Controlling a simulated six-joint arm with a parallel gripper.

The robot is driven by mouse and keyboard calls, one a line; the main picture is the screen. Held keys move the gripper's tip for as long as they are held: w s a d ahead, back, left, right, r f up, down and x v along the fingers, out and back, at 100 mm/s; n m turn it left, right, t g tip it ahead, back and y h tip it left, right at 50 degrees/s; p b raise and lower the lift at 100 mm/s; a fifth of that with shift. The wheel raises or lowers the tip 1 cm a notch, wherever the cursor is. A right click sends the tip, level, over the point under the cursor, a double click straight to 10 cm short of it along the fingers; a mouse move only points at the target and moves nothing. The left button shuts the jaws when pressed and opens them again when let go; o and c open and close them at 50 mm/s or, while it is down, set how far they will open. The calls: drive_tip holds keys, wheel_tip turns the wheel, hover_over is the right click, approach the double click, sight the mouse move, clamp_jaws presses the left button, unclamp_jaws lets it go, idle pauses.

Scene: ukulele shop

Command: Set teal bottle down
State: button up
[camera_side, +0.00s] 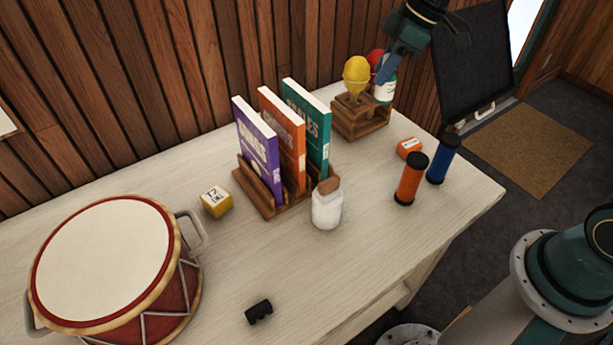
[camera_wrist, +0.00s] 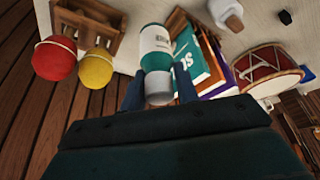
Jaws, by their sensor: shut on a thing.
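The teal bottle (camera_side: 385,90) has a white label band and a grey cap. In the side view it is partly hidden by my gripper and overlaps the wooden rack (camera_side: 361,119). My gripper (camera_side: 387,70) is shut on the bottle's cap. The wrist view shows the bottle (camera_wrist: 154,42) between the two fingers (camera_wrist: 158,88), its body pointing away from the gripper. There it appears apart from the rack (camera_wrist: 88,27). I cannot tell its exact height above the table.
The rack holds yellow (camera_side: 356,75) and red (camera_side: 375,60) shakers. Orange (camera_side: 411,180) and blue (camera_side: 443,160) bottles and an orange block (camera_side: 409,147) stand at right. Books (camera_side: 281,140), a white jar (camera_side: 327,206), a yellow block (camera_side: 216,201) and a drum (camera_side: 105,255) stand left.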

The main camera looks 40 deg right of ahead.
wheel_tip(320, 180, down, 16)
idle(0.5)
drive_tip(key=shift+f, duration=1.8)
drive_tip(key=shift+f, duration=0.15)
drive_tip(key=o, duration=1)
drive_tip(key=shift+v, duration=6.15)
